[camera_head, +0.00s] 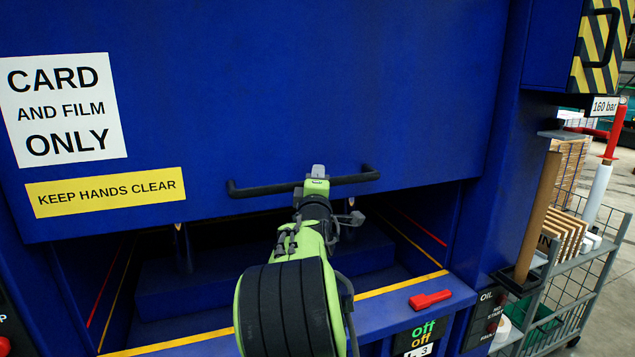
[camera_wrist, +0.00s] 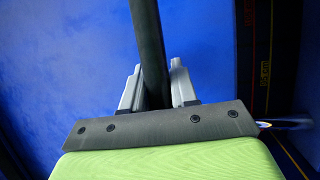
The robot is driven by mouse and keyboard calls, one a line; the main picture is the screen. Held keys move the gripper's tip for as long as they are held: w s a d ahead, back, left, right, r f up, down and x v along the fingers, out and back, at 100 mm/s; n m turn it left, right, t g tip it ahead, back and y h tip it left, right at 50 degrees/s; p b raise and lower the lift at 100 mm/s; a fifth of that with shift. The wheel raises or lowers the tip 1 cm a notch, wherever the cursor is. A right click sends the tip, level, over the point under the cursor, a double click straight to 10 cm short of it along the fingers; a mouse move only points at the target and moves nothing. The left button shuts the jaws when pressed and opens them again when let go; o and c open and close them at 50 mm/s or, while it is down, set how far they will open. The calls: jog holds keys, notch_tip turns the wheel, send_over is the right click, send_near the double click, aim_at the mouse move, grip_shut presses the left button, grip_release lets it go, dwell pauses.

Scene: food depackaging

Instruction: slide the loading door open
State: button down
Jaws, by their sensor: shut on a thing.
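The loading door is a large blue panel (camera_head: 300,90) with a white "CARD AND FILM ONLY" sign (camera_head: 62,110) and a yellow "KEEP HANDS CLEAR" label (camera_head: 105,192). A black bar handle (camera_head: 355,178) runs across it near its lower edge. My gripper (camera_head: 317,178) is shut on the handle near its middle. In the wrist view the handle (camera_wrist: 150,45) passes between the two grey fingers of my gripper (camera_wrist: 155,88). The door's lower edge stands above the sill, with a dark opening below it. My arm hides part of the opening.
A red lever (camera_head: 430,299) lies on the blue front ledge, above an "off" panel (camera_head: 421,334). A striped yellow-black guard with a handle (camera_head: 598,45) is at the upper right. A wire cart (camera_head: 570,290) holding boards stands at the right.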

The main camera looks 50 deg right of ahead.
jog(key=shift+r, duration=0.15)
jog(key=c, duration=1)
grip_release()
jog(key=shift+o, duration=0.2)
jog(key=b+v, duration=0.5)
jog(key=v, duration=1.1)
jog(key=shift+d, duration=0.1)
